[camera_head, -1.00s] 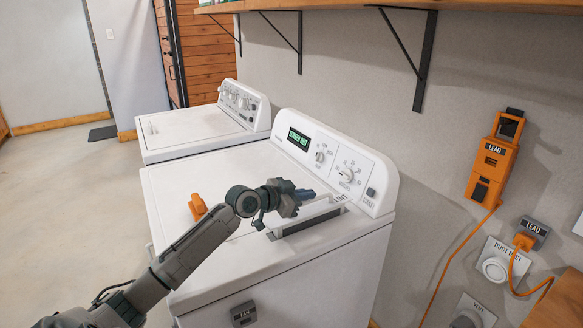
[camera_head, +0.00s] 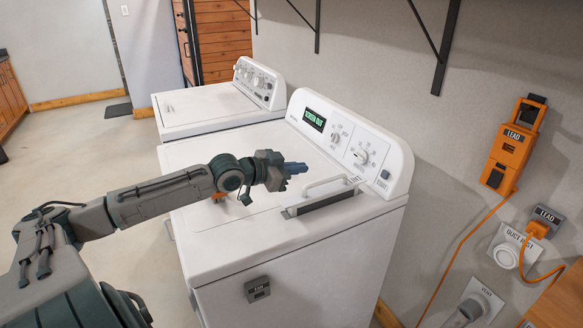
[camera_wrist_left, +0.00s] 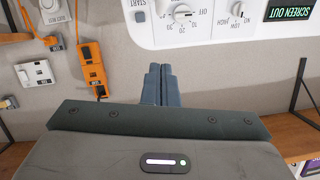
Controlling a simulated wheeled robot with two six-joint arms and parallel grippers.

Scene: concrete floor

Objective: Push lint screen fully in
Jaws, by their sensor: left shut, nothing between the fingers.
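The lint screen (camera_head: 325,184) shows as a white handle standing above a dark slot (camera_head: 326,204) in the top of the white dryer (camera_head: 240,235), near its right side. The dryer's green display (camera_head: 314,119) reads "SCREEN OUT", and it also shows in the left wrist view (camera_wrist_left: 291,14). My left gripper (camera_head: 297,168) is shut and empty, just left of the handle in the head view and apparently above the dryer top. Its closed fingers (camera_wrist_left: 156,86) point toward the control panel in the left wrist view, where the lint screen is hidden. My right gripper is not in view.
A second white machine (camera_head: 210,108) stands beyond the dryer. Shelf brackets (camera_head: 440,45) hang above.

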